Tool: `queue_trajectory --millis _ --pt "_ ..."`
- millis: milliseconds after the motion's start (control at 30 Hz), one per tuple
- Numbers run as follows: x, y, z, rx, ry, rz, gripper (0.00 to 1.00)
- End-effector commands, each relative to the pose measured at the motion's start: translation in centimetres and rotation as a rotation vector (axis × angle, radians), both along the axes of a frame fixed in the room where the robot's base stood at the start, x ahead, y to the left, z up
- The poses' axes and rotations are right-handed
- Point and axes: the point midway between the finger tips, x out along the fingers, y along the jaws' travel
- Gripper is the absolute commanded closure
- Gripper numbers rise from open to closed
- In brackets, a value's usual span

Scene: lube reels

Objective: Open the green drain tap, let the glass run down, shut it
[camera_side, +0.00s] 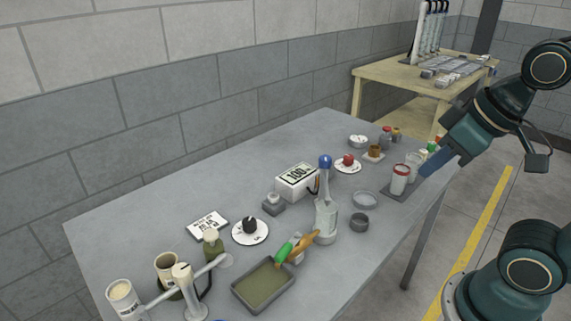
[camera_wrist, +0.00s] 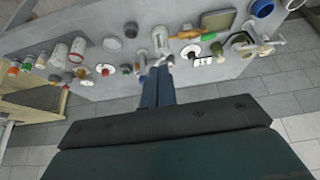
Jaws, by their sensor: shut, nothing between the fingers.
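The green drain tap (camera_side: 284,253) sticks out low over a dark tray of olive liquid, next to an orange-brown piece (camera_side: 303,243). My gripper (camera_side: 428,165) is at the right end of the table, well away from the tap. Its blue fingers (camera_wrist: 158,72) are together and empty in the wrist view.
The shallow tray (camera_side: 239,296) lies beside the tap. A white box reading 100 (camera_side: 298,181) stands behind the vessel. A red-and-white jar (camera_side: 399,180) and other small containers are near my gripper. A balance-like stand (camera_side: 188,290) is at front left.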

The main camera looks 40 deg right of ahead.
Motion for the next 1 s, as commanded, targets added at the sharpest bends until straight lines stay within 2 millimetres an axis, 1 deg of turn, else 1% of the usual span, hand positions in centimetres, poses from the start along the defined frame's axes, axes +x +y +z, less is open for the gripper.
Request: queue_trajectory --millis 267,467,567,667,1000 --pt "-0.2 -0.2 0.1 0.005 -0.005 -0.022 1.00" --pt "0.6 0.2 -0.2 -0.027 0.007 0.067 1.00" --pt "1.4 0.7 -0.6 -0.059 0.019 0.166 1.00" --pt "2.5 1.3 -1.1 -0.098 0.030 0.300 1.00" --pt "6.3 3.9 -3.8 -0.218 0.029 0.835 1.00"
